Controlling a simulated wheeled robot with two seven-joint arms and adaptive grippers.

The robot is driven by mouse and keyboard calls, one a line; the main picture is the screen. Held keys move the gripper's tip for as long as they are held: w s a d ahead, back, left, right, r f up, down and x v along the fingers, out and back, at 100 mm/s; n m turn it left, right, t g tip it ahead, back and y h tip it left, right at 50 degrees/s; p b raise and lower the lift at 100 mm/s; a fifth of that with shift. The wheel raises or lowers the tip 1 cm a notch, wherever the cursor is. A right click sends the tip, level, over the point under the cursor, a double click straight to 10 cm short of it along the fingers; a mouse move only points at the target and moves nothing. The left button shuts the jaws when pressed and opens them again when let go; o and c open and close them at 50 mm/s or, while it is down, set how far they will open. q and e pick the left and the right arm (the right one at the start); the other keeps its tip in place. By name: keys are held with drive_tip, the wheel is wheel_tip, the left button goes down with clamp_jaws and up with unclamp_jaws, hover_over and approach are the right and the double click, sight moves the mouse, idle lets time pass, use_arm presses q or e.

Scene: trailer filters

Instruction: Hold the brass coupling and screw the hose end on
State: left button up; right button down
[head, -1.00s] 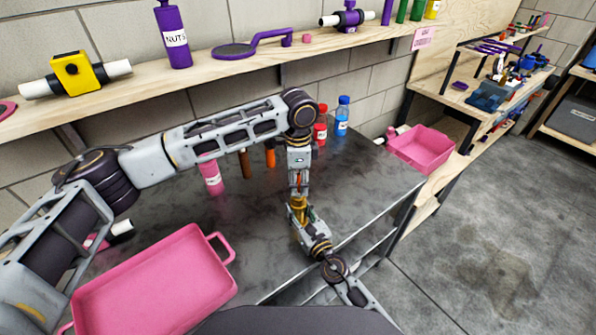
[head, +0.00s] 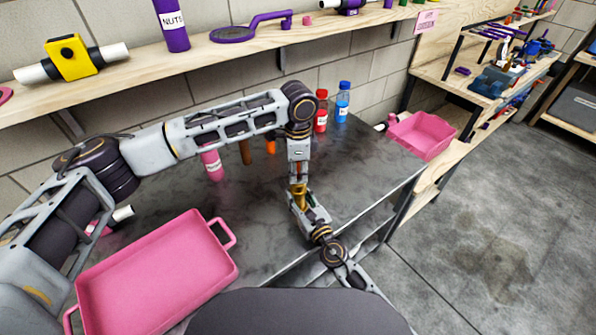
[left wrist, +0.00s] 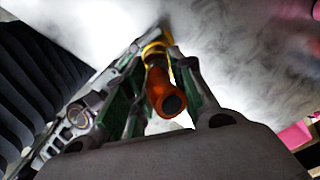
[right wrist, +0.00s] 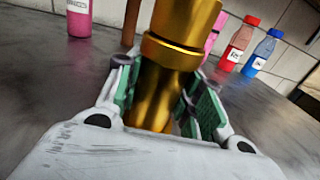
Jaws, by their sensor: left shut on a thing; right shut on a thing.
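The brass coupling (head: 299,196) is a gold cylinder with a wider collar. My right gripper (head: 304,208) is shut on it, with the collar beyond the pads in the right wrist view (right wrist: 172,55). My left gripper (head: 298,172) comes down from above and is shut on the orange hose end (left wrist: 165,95), which shows a dark opening in the left wrist view. The coupling's yellow rim (left wrist: 154,48) lies at the hose end's far end. The two look in line and close together; how far they are engaged is hidden.
A pink tray (head: 228,238) stands at the table's left. Pink (head: 212,164), red (head: 321,112) and blue (head: 343,103) bottles stand behind my arms. A pink bin (head: 455,135) stands at the right. The dark tabletop (head: 365,165) right of the grippers is clear.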

use_arm(q)
drive_tip(key=o, duration=1.1)
drive_tip(key=shift+c, duration=0.2)
drive_tip(key=shift+r, duration=0.1)
drive_tip(key=shift+r, duration=5.9)
use_arm(e)
drive_tip(key=c, duration=0.9)
unclamp_jaws()
drive_tip(key=shift+o, duration=0.2)
drive_tip(key=shift+s, duration=0.1)
drive_tip(key=shift+v, duration=5.9)
